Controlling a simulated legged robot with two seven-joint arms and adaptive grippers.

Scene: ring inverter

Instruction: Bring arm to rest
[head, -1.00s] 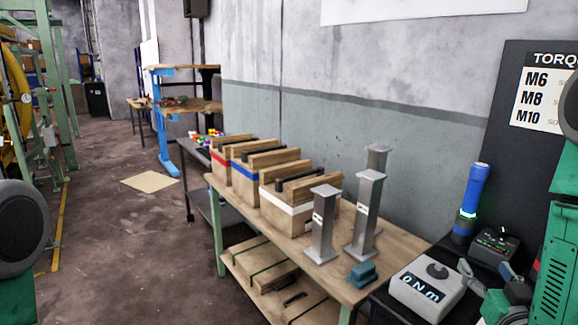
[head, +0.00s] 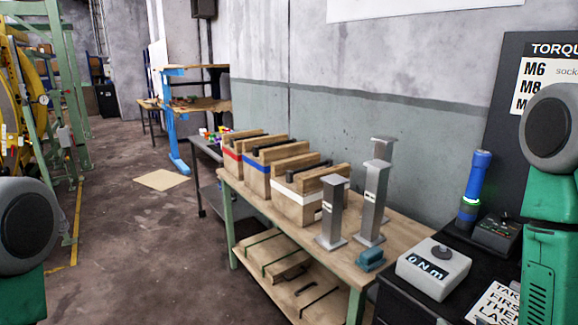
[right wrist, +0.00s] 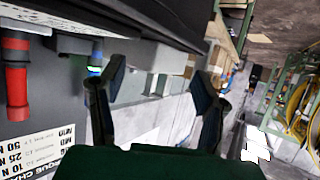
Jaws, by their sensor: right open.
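My right arm (head: 550,200) is at the right edge of the head view, green with a grey round joint; its gripper is outside that view. In the right wrist view my right gripper (right wrist: 158,90) is open, its two dark fingers apart with nothing between them. The wrist view is tilted and shows the bench edge and a red-handled tool (right wrist: 15,85) at the left. My left arm (head: 22,235) shows only as a dark round joint and green link at the left edge of the head view. My left gripper is not in view.
A wooden table (head: 400,243) holds wooden boxes with red, blue and white bands, several grey metal stands (head: 374,205) and a teal block (head: 370,260). A black bench at right holds a blue torch-like tool (head: 474,185) and a grey torque box (head: 433,268).

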